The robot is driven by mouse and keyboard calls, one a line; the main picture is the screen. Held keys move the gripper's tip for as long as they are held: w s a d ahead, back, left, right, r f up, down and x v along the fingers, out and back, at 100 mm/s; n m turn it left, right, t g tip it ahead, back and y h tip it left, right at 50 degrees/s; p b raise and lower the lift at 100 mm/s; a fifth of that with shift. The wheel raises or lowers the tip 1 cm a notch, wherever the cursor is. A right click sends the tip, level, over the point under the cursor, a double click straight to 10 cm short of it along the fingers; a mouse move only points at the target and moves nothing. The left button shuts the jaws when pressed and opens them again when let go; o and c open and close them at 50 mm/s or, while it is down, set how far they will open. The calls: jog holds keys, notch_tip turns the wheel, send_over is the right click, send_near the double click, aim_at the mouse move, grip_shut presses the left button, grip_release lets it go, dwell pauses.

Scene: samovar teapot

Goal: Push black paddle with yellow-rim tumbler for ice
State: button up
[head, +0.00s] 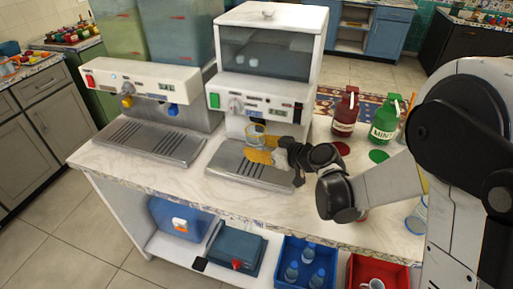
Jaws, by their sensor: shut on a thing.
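The ice machine (227,89) is a white unit with a dark window, a front panel with a green switch, and a metal drip tray (222,160). The clear tumbler (256,129) with a yellowish rim is upright under the front panel, above the tray. My gripper (262,150) comes in from the right. Its yellow fingers are shut on the tumbler's lower part. I cannot make out the black paddle behind the tumbler, or whether the tumbler touches it. No ice can be made out in the tumbler.
A red bottle (345,112) and a green MINT bottle (385,121) stand right of the machine. Blue (284,258) and red crates sit on the lower shelf. The marble counter front is clear.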

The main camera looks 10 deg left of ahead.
jog(key=shift+w, duration=0.35)
jog(key=shift+s, duration=0.15)
jog(key=shift+s+a+b, duration=0.15)
jog(key=shift+s+b, duration=0.25)
jog(key=shift+s, duration=1.95)
jog(key=shift+s, duration=0.1)
jog(key=shift+s+a, duration=0.2)
jog(key=shift+s, duration=2.25)
jog(key=shift+s+a, duration=0.2)
jog(key=shift+s, duration=2.25)
